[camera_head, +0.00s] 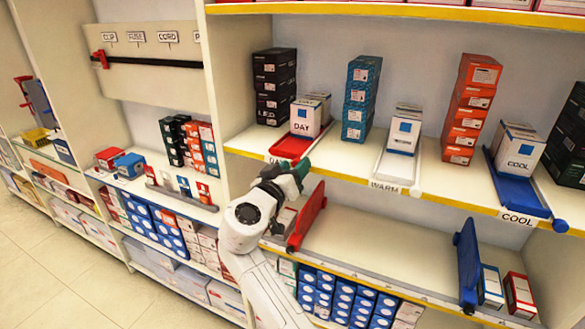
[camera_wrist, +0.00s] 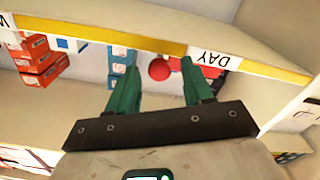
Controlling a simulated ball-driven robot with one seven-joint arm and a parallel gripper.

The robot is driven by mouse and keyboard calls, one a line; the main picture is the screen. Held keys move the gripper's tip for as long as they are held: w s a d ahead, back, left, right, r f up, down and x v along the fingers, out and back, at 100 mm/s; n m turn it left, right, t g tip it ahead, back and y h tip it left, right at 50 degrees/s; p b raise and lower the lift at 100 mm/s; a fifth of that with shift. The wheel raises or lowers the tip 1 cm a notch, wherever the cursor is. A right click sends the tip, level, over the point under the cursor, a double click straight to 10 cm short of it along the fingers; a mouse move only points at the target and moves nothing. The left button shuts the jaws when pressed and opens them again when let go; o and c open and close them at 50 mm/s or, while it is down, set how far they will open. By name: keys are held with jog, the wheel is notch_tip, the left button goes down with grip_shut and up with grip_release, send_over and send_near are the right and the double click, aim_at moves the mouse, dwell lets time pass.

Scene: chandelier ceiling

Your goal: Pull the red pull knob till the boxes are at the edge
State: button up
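The red pull knob (camera_wrist: 159,69) is a round red ball in the wrist view, below the shelf's yellow edge as the picture shows it. My gripper (camera_wrist: 159,72) is open, its two green fingers on either side of the knob in the picture with gaps on both sides; whether the knob lies between the tips or beyond them I cannot tell. In the head view my gripper (camera_head: 301,170) is at the front of the red tray (camera_head: 291,145), and the knob is hidden there. White DAY boxes (camera_head: 305,119) stand on the tray, back from the shelf edge.
The white WARM tray (camera_head: 397,168) and blue COOL tray (camera_head: 519,194) sit farther right on the same shelf, with stacked boxes between. The yellow shelf edge (camera_head: 353,178) runs close by my gripper. A red divider (camera_head: 308,215) stands below, near my arm; a blue divider (camera_head: 467,265) is farther right.

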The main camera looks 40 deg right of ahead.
grip_shut()
jog(key=shift+a, duration=0.1)
dwell(0.4)
jog(key=b+v, duration=0.4)
jog(key=v, duration=1)
jog(key=shift+a, duration=0.1)
jog(key=shift+o, duration=0.2)
grip_release()
